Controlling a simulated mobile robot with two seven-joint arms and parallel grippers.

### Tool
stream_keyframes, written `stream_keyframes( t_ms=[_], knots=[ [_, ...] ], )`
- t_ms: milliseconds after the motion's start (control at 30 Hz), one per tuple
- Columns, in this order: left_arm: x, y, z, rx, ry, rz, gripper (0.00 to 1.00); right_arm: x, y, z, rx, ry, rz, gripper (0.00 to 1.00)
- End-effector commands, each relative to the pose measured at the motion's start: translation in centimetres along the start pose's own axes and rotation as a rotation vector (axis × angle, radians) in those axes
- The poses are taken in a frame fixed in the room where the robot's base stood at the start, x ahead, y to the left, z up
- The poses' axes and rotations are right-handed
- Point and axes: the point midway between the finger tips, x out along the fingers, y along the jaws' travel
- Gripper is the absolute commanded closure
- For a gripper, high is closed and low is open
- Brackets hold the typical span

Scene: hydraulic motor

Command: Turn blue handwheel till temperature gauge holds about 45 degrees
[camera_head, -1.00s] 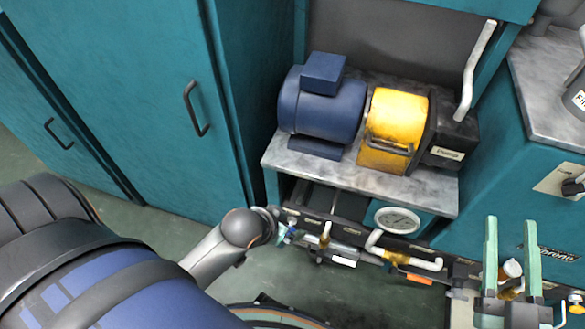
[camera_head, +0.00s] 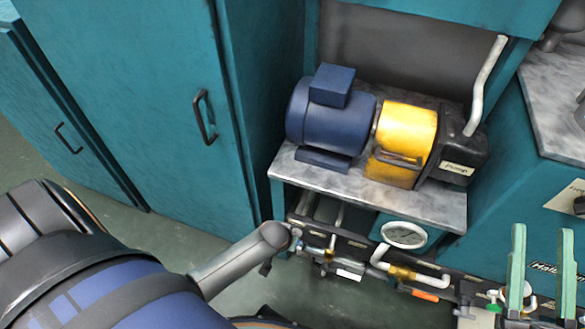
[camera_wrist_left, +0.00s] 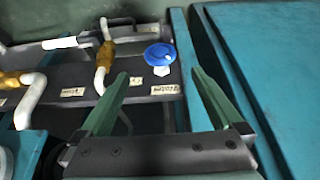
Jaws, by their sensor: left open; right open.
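The blue handwheel (camera_wrist_left: 160,54) shows in the left wrist view, on a dark pipe panel with small labels. My left gripper (camera_wrist_left: 160,74) is open, with its green fingers to either side of the handwheel's line and the wheel beyond the tips. I see no contact. In the head view my left arm's end covers that area, and I cannot make out the handwheel clearly. The round white gauge (camera_head: 404,235) is below the motor shelf; its reading is too small to tell. My right gripper (camera_head: 542,235) is open and empty at the lower right.
A blue motor (camera_head: 328,118) and yellow pump coupling (camera_head: 402,140) stand on a marble shelf (camera_head: 340,181). White pipes with brass fittings (camera_head: 400,273) run below. A teal cabinet (camera_head: 150,95) stands at the left. Bare floor lies below the pipes.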

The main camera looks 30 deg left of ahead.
Motion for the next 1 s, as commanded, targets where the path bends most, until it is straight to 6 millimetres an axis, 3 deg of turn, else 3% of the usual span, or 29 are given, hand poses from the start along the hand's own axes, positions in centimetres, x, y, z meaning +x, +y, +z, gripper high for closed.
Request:
stream_keyframes(
  t_ms=[400, 500, 700, 1000],
  knots=[
    [3.3, 0.0, 0.1, 0.001, -0.001, 0.0, 0.0, -1.1, -0.3, -9.1, -0.109, 0.388, -0.027, 0.53],
    [6.1, 0.0, 0.2, 0.001, 0.0, -0.001, 0.0, -1.8, -0.9, -6.9, -0.082, 0.372, -0.032, 0.53],
    [9.1, 0.0, 0.2, 0.001, 0.0, -0.001, 0.0, -2.5, -1.6, -5.2, -0.047, 0.364, -0.039, 0.53],
    [10.5, 0.0, 0.1, 0.001, 0.0, 0.001, 0.0, -2.8, -1.9, -4.5, -0.025, 0.359, -0.043, 0.53]
  ],
)
